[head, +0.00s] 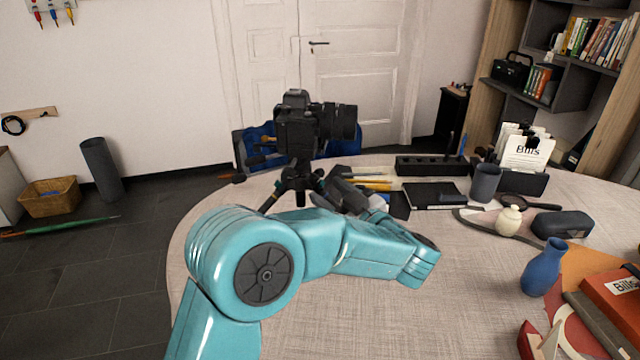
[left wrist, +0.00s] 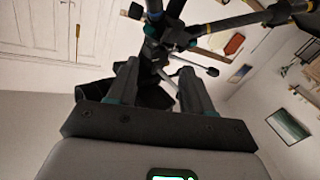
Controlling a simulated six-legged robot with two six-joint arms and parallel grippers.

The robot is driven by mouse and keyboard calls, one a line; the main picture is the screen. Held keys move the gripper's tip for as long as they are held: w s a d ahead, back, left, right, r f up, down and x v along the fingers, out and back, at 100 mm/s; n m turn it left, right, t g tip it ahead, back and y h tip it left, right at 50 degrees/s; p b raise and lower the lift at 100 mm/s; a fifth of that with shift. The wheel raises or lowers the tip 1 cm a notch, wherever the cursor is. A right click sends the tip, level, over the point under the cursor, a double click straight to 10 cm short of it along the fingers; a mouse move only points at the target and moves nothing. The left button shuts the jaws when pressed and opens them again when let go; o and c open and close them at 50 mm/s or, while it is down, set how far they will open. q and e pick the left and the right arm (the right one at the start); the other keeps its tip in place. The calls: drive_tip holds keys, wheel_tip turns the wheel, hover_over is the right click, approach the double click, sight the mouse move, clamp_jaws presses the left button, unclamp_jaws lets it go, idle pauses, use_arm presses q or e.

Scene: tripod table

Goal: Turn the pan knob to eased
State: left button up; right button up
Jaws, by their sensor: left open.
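A black camera (head: 296,130) with a long lens sits on a small black tripod (head: 298,180) on the round table. Dark handles and knobs stick out to the left below the camera; I cannot tell which is the pan knob or read its setting. My left gripper (head: 334,191) is just right of the tripod, partly hidden behind my teal forearm. In the left wrist view the gripper (left wrist: 158,75) is open, its two fingers pointing at the tripod (left wrist: 165,35). Tripod parts show between and beyond the fingers; contact is unclear. My right gripper is out of view.
A blue chair (head: 262,145) stands behind the tripod. Pencils, a black notebook (head: 435,195), a grey cup (head: 485,183) and a black power strip (head: 430,166) lie to the right. A blue vase (head: 543,268) stands at the right. The table's front middle is clear.

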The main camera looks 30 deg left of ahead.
sight(317, 182)
use_arm(q)
drive_tip(key=shift+x, duration=2.2)
clamp_jaws()
drive_tip(key=shift+f+n+b, duration=0.2)
drive_tip(key=shift+n+b, duration=0.3)
drive_tip(key=shift+b, duration=0.15)
drive_tip(key=shift+r+n, duration=0.15)
drive_tip(key=shift+n, duration=0.15)
unclamp_jaws()
drive_tip(key=v, duration=1.6)
drive_tip(key=shift+d+p, duration=0.2)
drive_tip(key=shift+p, duration=0.15)
